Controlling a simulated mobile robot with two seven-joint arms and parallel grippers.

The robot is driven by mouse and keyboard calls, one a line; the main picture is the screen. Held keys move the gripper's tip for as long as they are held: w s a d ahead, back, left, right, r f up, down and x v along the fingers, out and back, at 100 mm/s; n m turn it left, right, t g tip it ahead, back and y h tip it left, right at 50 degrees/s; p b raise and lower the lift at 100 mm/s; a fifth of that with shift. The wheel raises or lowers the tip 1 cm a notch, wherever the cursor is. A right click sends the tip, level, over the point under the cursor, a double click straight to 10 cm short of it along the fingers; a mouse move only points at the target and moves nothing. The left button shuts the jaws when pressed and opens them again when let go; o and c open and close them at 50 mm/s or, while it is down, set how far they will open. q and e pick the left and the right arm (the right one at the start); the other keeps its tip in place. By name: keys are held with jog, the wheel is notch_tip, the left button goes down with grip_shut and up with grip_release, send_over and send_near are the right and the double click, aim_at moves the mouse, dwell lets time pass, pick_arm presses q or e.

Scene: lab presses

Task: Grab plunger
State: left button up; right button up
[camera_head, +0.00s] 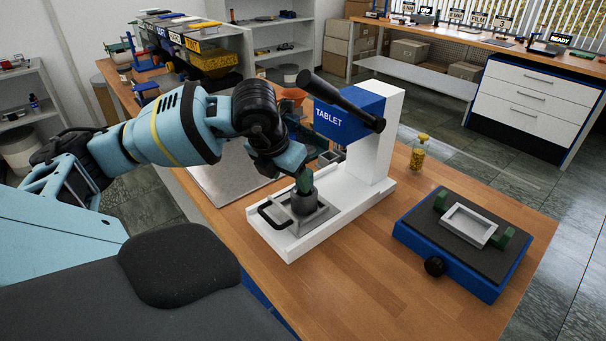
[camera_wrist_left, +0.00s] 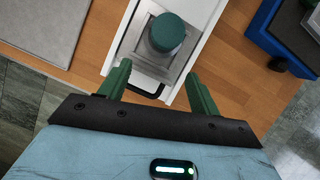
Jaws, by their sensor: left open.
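The plunger, a short round piece with a dark green top (camera_wrist_left: 167,32), stands upright in a grey metal die on the white base of the tablet press. In the head view the press (camera_head: 365,150) has a blue panel marked TABLET and a black lever; the grey die (camera_head: 304,203) sits on its base. My left gripper (camera_head: 302,178) is just above the die. In the left wrist view its two green fingers (camera_wrist_left: 158,76) are apart with nothing between them, and the plunger is beyond their tips. My right gripper is not in view.
The die's sliding plate has a black loop handle (camera_head: 268,212). A blue device with a dark top and metal frame (camera_head: 468,240) stands to the right. A grey plate (camera_head: 225,175) lies left of the press. The front wooden tabletop is clear.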

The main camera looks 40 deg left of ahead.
pick_arm(q)
jog(key=shift+w+a, duration=0.2)
jog(key=shift+w, duration=0.8)
jog(key=shift+w+a, duration=0.15)
jog(key=shift+w, duration=0.85)
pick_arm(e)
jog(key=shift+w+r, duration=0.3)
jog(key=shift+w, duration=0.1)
pick_arm(q)
jog(key=shift+w, duration=0.35)
jog(key=x, duration=0.5)
jog(key=shift+a, duration=0.1)
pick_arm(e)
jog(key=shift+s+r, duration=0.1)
pick_arm(q)
jog(key=c, duration=1.3)
jog(key=shift+r+p, duration=0.1)
jog(key=shift+p, duration=0.2)
